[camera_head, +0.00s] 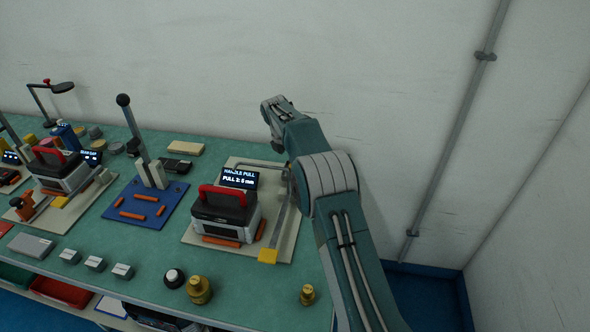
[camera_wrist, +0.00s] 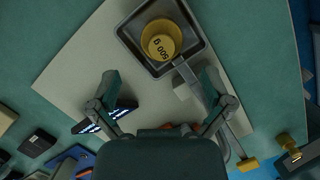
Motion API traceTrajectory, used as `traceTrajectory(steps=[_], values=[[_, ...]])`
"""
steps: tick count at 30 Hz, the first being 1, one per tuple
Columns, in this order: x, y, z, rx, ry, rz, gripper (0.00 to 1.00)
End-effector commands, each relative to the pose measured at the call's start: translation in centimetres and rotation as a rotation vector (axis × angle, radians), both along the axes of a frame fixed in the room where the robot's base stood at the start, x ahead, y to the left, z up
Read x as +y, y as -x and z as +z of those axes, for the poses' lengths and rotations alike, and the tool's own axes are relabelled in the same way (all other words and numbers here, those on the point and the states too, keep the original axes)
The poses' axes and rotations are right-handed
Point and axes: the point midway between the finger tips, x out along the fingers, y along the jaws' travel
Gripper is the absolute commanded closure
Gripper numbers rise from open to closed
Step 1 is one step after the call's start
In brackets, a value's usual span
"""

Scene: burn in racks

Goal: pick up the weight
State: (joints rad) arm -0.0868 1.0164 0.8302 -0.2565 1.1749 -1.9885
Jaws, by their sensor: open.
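A brass-yellow weight (camera_wrist: 160,40) marked 500 g stands in a square dark pan (camera_wrist: 135,43) at the top of the wrist view. My gripper (camera_wrist: 160,76) is open and empty, its two fingers spread apart below the pan in that view. The weight lies beyond the fingertips, roughly centred between them, and no contact shows. In the head view my arm covers that area, so the pan and this weight cannot be made out. Other brass weights stand near the bench's front edge: a larger one (camera_head: 199,290) and a smaller one (camera_head: 307,295).
A black-topped device with a red handle (camera_head: 223,198) and a lit display (camera_head: 239,178) sits on a pale board (camera_head: 195,236). A tall lever (camera_head: 137,135) rises from a blue plate (camera_head: 147,203). A black-and-white knob (camera_head: 174,278) is at the front. A wall stands behind the bench.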

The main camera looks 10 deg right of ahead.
Motion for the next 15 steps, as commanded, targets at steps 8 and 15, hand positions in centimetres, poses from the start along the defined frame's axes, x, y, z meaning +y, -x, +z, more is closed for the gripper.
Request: traceTrajectory(steps=[8,15], values=[[-1.3,-0.7,-3.0,0.001,0.001,-0.001,0.0],[-1.7,-1.1,-4.8,-0.003,-0.001,-0.001,0.0]])
